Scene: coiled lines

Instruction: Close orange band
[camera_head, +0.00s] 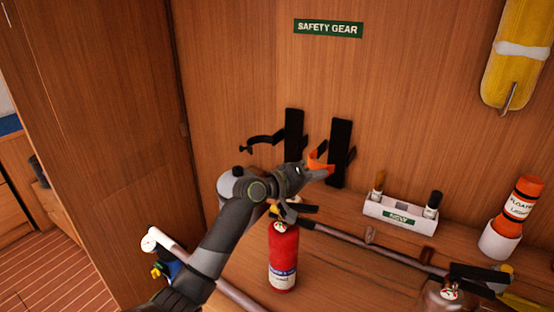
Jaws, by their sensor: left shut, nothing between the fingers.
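The orange band (318,160) is a small bent orange piece in front of the wall, at the foot of the right black bracket (341,145). My left gripper (304,172) is shut and empty at the left end of the orange piece. They overlap in the picture, and I cannot tell whether they touch. The gripper and arm hide part of the band's surroundings. The left black bracket (294,128) stands beside it, with a black curved strap (263,139) sticking out to the left. My right gripper is out of view.
A red fire extinguisher (283,262) stands on the shelf below my left arm. A long grey pole (372,247) runs to the lower right. A white holder (401,213) with flares and an orange float light (520,205) stand right.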

